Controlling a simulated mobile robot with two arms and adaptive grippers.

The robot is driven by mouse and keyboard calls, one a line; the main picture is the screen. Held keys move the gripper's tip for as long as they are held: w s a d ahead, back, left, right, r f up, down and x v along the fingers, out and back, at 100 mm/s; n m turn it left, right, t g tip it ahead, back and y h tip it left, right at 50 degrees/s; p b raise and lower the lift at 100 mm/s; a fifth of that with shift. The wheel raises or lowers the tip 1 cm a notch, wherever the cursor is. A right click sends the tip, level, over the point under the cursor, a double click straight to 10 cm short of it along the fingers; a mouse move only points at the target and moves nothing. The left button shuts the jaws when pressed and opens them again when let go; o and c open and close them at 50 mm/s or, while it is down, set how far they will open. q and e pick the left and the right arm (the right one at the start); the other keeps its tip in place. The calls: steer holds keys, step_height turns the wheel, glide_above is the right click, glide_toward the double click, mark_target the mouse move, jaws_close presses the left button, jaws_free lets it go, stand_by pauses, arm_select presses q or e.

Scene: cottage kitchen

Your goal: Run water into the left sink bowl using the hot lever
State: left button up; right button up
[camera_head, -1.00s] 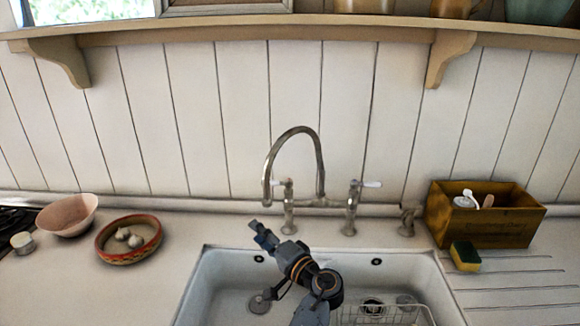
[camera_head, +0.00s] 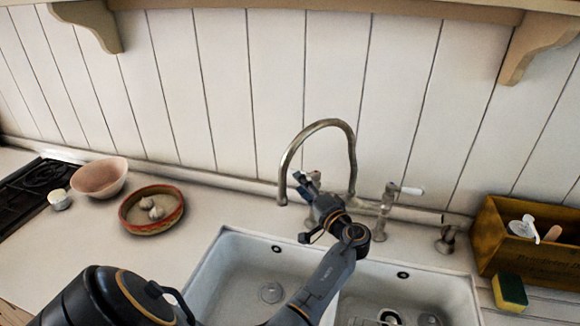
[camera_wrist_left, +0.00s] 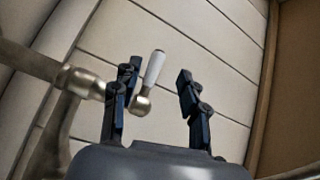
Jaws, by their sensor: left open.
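A metal bridge tap (camera_head: 350,150) with a curved spout stands behind the sink. Its spout end is towards the left sink bowl (camera_head: 235,270); I see no water running. My left gripper (camera_head: 306,182) is open at the tap's left side and hides the left lever in the head view. In the left wrist view, a white-handled lever (camera_wrist_left: 153,68) shows between the fingers of the left gripper (camera_wrist_left: 155,95), closer to the left finger. I cannot tell whether it touches. The tap's right lever (camera_head: 411,190) has a white handle pointing right. My right gripper is not in view.
A red-rimmed bowl (camera_head: 133,222) with garlic and a pink bowl (camera_head: 100,178) stand on the left counter near a dark hob (camera_head: 35,190). A wooden box (camera_head: 525,262) and a sponge (camera_head: 510,291) stand right. The right sink bowl (camera_head: 450,290) holds a wire rack.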

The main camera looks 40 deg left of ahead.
mark_target(292, 171)
arm_select(q)
steer(key=p+x, duration=0.1)
steer(key=x, duration=0.2)
steer(key=p+x, duration=0.1)
steer(key=x, duration=0.2)
steer(key=shift+w+a, duration=0.1)
steer(key=shift+w, duration=0.15)
steer(key=shift+w+a+f, duration=0.1)
steer(key=shift+a, duration=0.5)
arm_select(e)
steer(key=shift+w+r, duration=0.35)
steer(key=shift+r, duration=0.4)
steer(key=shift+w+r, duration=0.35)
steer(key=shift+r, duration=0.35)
arm_select(q)
jaws_close()
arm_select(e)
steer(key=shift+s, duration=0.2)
